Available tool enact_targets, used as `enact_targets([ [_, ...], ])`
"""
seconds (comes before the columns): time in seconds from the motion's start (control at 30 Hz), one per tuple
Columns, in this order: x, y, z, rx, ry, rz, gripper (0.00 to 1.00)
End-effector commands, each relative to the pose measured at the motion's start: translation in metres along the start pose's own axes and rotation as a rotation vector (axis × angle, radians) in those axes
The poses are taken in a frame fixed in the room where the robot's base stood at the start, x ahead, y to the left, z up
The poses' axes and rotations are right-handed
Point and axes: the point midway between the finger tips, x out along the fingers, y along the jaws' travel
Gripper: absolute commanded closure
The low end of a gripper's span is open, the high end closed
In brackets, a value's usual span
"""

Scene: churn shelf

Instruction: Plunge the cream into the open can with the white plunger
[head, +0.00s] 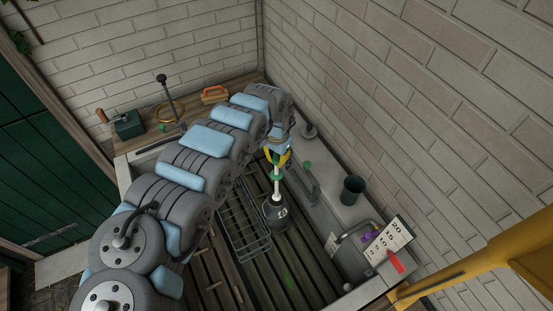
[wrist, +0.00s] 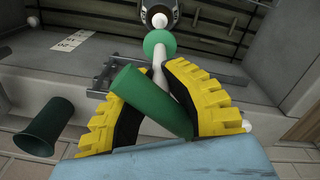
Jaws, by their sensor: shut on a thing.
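The white plunger (head: 278,188) stands roughly upright, with a white rod and a green disc (head: 277,177) around it. Its rod reaches down to the mouth of the dark grey can (head: 275,215); whether its foot is inside I cannot tell. My gripper (head: 286,155) is above the can with its yellow fingers closed around the plunger's upper part. In the wrist view my gripper (wrist: 165,110) has a green grip (wrist: 148,97) between the black finger pads. The green disc (wrist: 159,42) and part of the can (wrist: 158,12) show beyond. The cream inside is hidden.
A wire rack (head: 243,222) lies left of the can on the slats. A black-knobbed tool (head: 163,82) stands on the back shelf.

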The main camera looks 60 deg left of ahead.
Motion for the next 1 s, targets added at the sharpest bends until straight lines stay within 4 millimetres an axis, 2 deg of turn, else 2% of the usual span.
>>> enact_targets([
  [0.27,0.004,0.000,0.000,0.000,0.000,0.000,1.00],
  [1.0,0.040,0.000,0.001,-0.001,-0.001,0.001,1.00],
])
